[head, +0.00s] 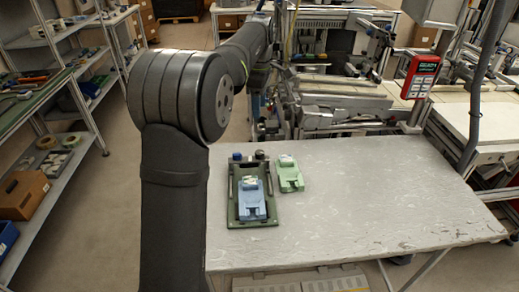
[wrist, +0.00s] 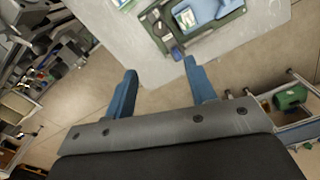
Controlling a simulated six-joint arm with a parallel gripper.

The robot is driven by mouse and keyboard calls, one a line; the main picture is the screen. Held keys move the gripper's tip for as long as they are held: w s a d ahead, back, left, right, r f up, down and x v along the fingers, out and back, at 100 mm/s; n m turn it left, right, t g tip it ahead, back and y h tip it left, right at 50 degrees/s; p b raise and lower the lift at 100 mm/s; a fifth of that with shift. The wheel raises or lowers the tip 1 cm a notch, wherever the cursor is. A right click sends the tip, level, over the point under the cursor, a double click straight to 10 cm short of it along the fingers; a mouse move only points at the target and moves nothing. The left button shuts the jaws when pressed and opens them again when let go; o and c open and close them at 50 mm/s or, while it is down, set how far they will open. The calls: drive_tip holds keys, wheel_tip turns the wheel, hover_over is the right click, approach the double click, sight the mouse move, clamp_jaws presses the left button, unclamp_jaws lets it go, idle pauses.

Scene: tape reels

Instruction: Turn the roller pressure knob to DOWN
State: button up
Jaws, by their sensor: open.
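In the head view, a dark green tray (head: 234,209) lies on the left part of the table and holds a blue tape-reel-like device (head: 251,200). At its back edge stand a small blue knob-like part (head: 237,157) and a dark knob-like part with a light base (head: 259,155). I cannot tell which is the roller pressure knob, and no DOWN mark is readable. In the wrist view, the tray (wrist: 210,43) is at the top, with a dark blue part (wrist: 177,53) at its near corner. My gripper (wrist: 160,68) is open and empty, apart from the tray.
A light green device (head: 290,174) lies right of the tray on the grey table (head: 370,200). The table's right side is clear. Behind it stand machinery with rollers (head: 330,105) and a red handheld panel (head: 420,76). Shelves (head: 75,150) stand at left.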

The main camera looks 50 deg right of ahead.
sight(260, 152)
drive_tip(key=shift+n, duration=0.3)
wheel_tip(260, 152, down, 17)
drive_tip(key=shift+f, duration=0.2)
drive_tip(key=c, duration=1)
